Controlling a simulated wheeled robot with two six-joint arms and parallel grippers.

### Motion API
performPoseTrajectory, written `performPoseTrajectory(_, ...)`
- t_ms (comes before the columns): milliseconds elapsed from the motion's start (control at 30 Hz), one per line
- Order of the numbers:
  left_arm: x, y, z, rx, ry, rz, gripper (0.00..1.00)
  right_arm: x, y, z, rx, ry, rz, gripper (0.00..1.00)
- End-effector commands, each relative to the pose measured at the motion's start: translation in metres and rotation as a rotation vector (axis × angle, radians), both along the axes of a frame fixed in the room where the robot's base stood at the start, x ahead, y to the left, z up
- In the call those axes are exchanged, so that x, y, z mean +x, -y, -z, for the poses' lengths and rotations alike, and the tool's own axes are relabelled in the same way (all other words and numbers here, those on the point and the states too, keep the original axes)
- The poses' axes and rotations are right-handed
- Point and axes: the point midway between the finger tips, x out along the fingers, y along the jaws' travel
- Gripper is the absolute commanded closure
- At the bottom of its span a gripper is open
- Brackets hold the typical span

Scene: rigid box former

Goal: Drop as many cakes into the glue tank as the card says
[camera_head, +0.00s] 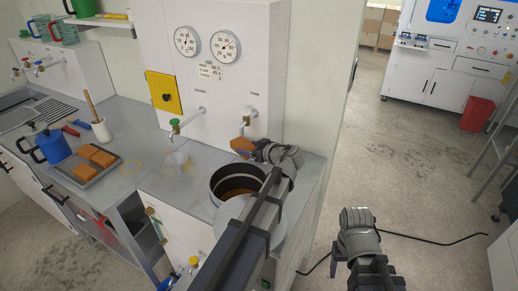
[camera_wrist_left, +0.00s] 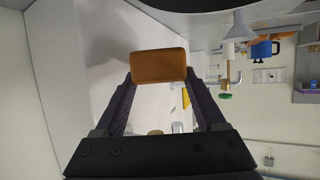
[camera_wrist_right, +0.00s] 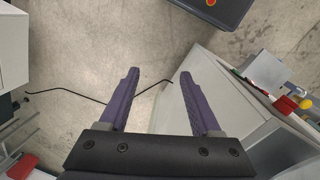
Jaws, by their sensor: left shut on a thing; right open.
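An orange-brown cake (camera_head: 242,145) is held in the air by my left gripper (camera_head: 254,149), near the back rim of the open glue tank (camera_head: 214,198). The left wrist view shows this cake (camera_wrist_left: 158,67) pinched between both fingers. The tank is round and dark-rimmed with brown content inside; my left arm covers part of it. Two similar cakes (camera_head: 103,156) lie on a grey tray (camera_head: 77,182) on the counter at the left. My right gripper (camera_wrist_right: 155,80) is open and empty above the floor. A small label (camera_head: 207,72) hangs under the gauges; its text is too small to read.
Taps (camera_head: 174,124) jut from the white panel behind the counter. The floor at the right is mostly clear, with a black cable (camera_head: 430,240).

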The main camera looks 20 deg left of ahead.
Motion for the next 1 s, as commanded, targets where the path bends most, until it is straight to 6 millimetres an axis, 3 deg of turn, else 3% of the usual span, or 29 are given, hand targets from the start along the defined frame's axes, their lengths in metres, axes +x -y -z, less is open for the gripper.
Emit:
performPoseTrajectory(100,-0.028,0.002,-0.019,-0.006,-0.006,-0.127,1.0,0.0,0.0,-0.02,0.0,0.0,0.0,0.21)
performPoseTrajectory(300,-0.073,0.008,-0.037,0.0,-0.003,-0.336,1.0,0.0,0.0,-0.037,0.0,0.0,0.0,0.0)
performPoseTrajectory(400,-0.085,0.01,-0.041,0.005,0.002,-0.391,1.0,0.0,0.0,-0.04,0.0,0.0,0.0,0.0)
performPoseTrajectory(733,-0.089,0.011,-0.034,0.007,0.003,-0.411,1.0,0.0,0.0,-0.032,0.0,0.0,0.0,0.0)
performPoseTrajectory(1000,-0.089,0.011,-0.007,0.007,0.003,-0.409,1.0,0.0,0.0,-0.005,0.0,0.0,0.0,0.0)
